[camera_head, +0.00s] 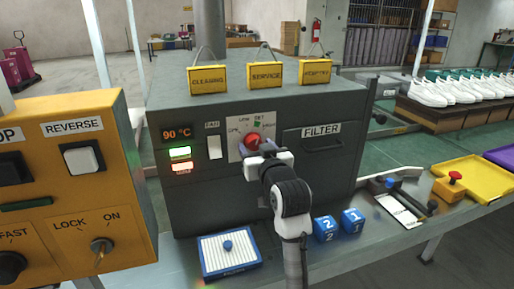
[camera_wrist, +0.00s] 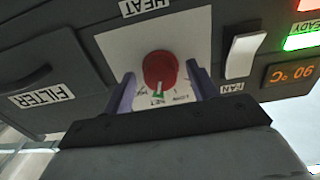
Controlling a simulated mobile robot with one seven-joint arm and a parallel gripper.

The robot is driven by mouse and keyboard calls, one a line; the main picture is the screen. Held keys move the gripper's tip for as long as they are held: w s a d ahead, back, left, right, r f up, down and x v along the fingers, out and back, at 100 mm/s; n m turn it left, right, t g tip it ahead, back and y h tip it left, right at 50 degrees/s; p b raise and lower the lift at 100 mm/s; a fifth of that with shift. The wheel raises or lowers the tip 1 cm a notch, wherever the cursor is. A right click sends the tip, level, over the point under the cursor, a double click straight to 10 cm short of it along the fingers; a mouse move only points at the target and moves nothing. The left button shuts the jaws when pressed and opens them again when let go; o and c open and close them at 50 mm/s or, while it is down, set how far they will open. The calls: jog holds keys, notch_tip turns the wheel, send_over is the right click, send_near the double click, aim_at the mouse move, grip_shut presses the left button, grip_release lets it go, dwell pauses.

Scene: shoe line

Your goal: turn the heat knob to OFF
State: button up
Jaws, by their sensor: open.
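The red heat knob (camera_head: 252,141) sits on a white label plate on the front of the dark grey machine (camera_head: 240,195). In the wrist view, which is upside down, the knob (camera_wrist: 160,68) shows below the HEAT label (camera_wrist: 146,5). A small green mark is at the knob's edge toward the scale words, upward on the machine; the OFF word is not legible. My gripper (camera_head: 258,150) is in front of the knob. In the wrist view my gripper (camera_wrist: 160,88) is open, one finger on each side of the knob, with gaps visible.
A white FAN switch (camera_head: 214,147) and a 90 °C display (camera_head: 176,133) are left of the knob. A FILTER drawer handle (camera_head: 322,143) is right. Blue number blocks (camera_head: 325,229) and a blue-framed tray (camera_head: 230,270) stand below. An orange panel (camera_head: 70,190) is at left.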

jog(key=c, duration=1)
jog(key=n+b, duration=0.3)
jog(key=shift+f+n, duration=0.15)
jog(key=shift+n, duration=0.25)
jog(key=n+b, duration=0.3)
jog(key=n, duration=0.1)
jog(key=shift+d+n, duration=0.1)
jog(key=shift+n, duration=0.2)
jog(key=n+b, duration=0.3)
jog(key=n, duration=0.1)
jog(key=shift+r+n+b, duration=0.2)
jog(key=shift+n+b, duration=0.6)
jog(key=shift+n, duration=0.9)
